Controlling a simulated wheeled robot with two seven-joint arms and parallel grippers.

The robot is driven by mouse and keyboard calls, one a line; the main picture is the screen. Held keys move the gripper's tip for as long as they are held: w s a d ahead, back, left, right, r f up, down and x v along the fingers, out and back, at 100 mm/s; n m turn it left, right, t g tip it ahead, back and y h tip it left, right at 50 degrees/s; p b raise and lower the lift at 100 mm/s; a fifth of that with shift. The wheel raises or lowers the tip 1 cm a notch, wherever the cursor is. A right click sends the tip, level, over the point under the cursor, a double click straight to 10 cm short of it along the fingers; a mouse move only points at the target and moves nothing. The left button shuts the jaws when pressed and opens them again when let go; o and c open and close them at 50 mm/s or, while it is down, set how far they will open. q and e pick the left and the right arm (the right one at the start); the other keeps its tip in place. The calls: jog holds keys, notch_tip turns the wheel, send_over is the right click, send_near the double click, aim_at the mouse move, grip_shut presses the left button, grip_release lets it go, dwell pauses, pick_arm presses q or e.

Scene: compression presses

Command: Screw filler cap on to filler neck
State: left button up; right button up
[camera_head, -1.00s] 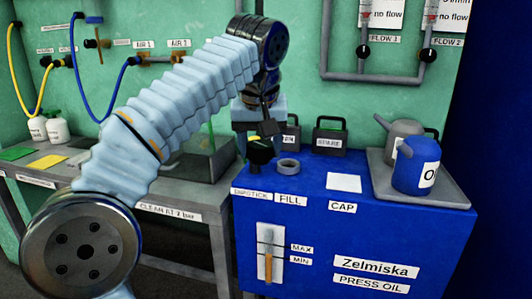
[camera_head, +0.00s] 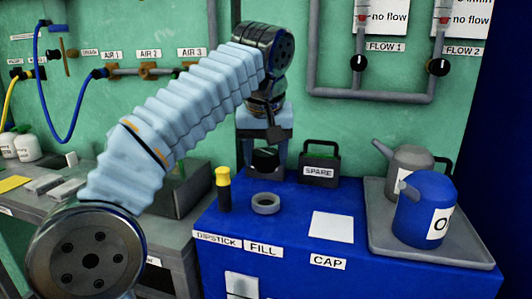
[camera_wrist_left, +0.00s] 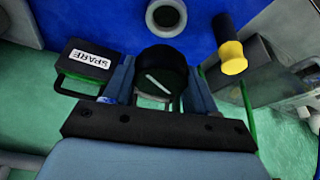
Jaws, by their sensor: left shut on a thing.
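My left gripper (camera_head: 265,160) is shut on the black filler cap (camera_head: 266,158), which hangs above the back of the blue press oil tank (camera_head: 390,268). The cap's top shows a white line in the left wrist view (camera_wrist_left: 160,78). The filler neck (camera_head: 265,203) is a short grey ring on the tank top behind the FILL label. The cap is apart from it, behind and above it in the head view. The neck also shows at the top of the left wrist view (camera_wrist_left: 166,13). My right gripper is not in view.
A yellow and black dipstick (camera_head: 224,188) stands left of the neck. A SPARE case (camera_head: 319,164) is right of the gripper. A bare white CAP pad (camera_head: 332,227) lies right of the neck. A tray (camera_head: 378,232) with two oil cans stands at the right.

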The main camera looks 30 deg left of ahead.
aim_at(266, 172)
pick_arm(q)
jog(key=shift+f+b, duration=2.2)
jog(key=shift+f, duration=0.6)
jog(key=shift+p, duration=0.5)
jog(key=shift+f+b, duration=0.65)
jog(key=shift+f, duration=0.2)
jog(key=shift+r, duration=0.1)
jog(key=shift+r+p, duration=0.4)
jog(key=shift+p, duration=0.25)
jog(key=shift+p, duration=0.45)
dwell(0.8)
jog(key=shift+f+b, duration=0.35)
jog(key=shift+f, duration=0.15)
